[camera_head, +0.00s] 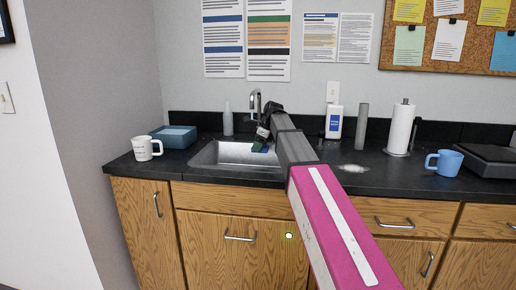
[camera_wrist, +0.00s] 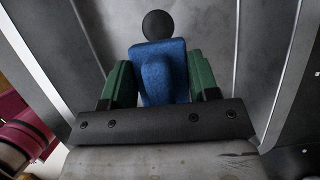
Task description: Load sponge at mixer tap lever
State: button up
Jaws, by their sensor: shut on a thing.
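The blue sponge (camera_wrist: 158,72) is between the green fingers of my gripper (camera_wrist: 160,80), which is shut on it, in the wrist view. In the head view my gripper (camera_head: 260,147) is small and partly hidden by my arm; it is over the right part of the sink (camera_head: 218,154), below the tap. The mixer tap (camera_head: 256,100) stands behind the sink, with its spout showing; my arm covers its lower part, and I cannot make out its lever. The wrist view shows the grey metal basin (camera_wrist: 230,40) behind the sponge.
A round dark spot, perhaps the drain (camera_wrist: 158,24), shows beyond the sponge. A blue-grey box (camera_head: 174,137), a white mug (camera_head: 145,148) and a pale bottle (camera_head: 228,120) stand left. A soap bottle (camera_head: 334,122), grey cylinder (camera_head: 362,125), paper roll (camera_head: 400,128) and blue mug (camera_head: 447,161) stand right.

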jog(key=s+d, duration=0.4)
jog(key=s, duration=0.1)
jog(key=shift+s, duration=0.25)
dwell(0.3)
jog(key=shift+r, duration=0.1)
dwell(1.2)
jog(key=s+d+r, duration=0.2)
jog(key=s+r, duration=0.1)
jog(key=s, duration=0.1)
jog(key=shift+d+r, duration=0.4)
dwell(0.5)
